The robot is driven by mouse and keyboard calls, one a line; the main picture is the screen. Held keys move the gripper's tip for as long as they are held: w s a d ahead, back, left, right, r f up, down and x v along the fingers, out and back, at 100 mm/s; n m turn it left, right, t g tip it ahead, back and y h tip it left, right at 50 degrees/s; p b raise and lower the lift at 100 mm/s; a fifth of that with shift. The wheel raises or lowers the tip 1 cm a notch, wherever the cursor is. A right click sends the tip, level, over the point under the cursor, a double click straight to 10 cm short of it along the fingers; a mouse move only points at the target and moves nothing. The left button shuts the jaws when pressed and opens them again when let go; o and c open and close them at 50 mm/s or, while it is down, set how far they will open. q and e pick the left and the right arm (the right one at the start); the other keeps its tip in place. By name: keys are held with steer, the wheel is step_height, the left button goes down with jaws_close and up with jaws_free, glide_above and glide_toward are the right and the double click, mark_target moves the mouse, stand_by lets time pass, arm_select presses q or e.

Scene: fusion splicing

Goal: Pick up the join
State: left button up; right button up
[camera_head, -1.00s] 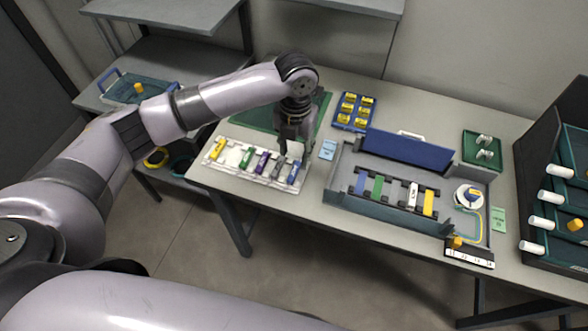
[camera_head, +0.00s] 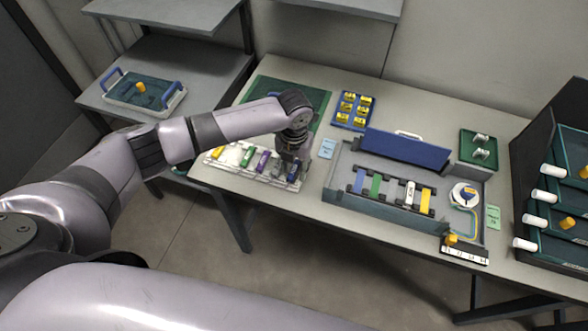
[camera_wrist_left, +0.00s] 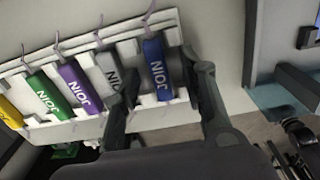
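Several joins lie side by side on a white rack (camera_head: 232,167) at the table's front left: yellow (camera_wrist_left: 9,113), green (camera_wrist_left: 47,95), purple (camera_wrist_left: 80,86), grey (camera_wrist_left: 112,72) and blue (camera_wrist_left: 157,68). In the left wrist view, several read "JOIN". My left gripper (camera_head: 291,168) is low over the rack's right end. In the left wrist view, its open fingers (camera_wrist_left: 166,82) stand on both sides of the blue join, the left finger overlapping the grey one. I cannot tell if they touch. My right gripper is not in view.
Right of the rack stands a grey splicing station (camera_head: 385,211) with a blue lid (camera_head: 405,151) and coloured strips. A blue tray of yellow blocks (camera_head: 340,121) and a green mat (camera_head: 302,92) lie behind. A black rack (camera_head: 522,147) stands at the far right.

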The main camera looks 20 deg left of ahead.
arm_select(q)
jaws_close()
stand_by(0.3)
steer(key=shift+r, duration=0.1)
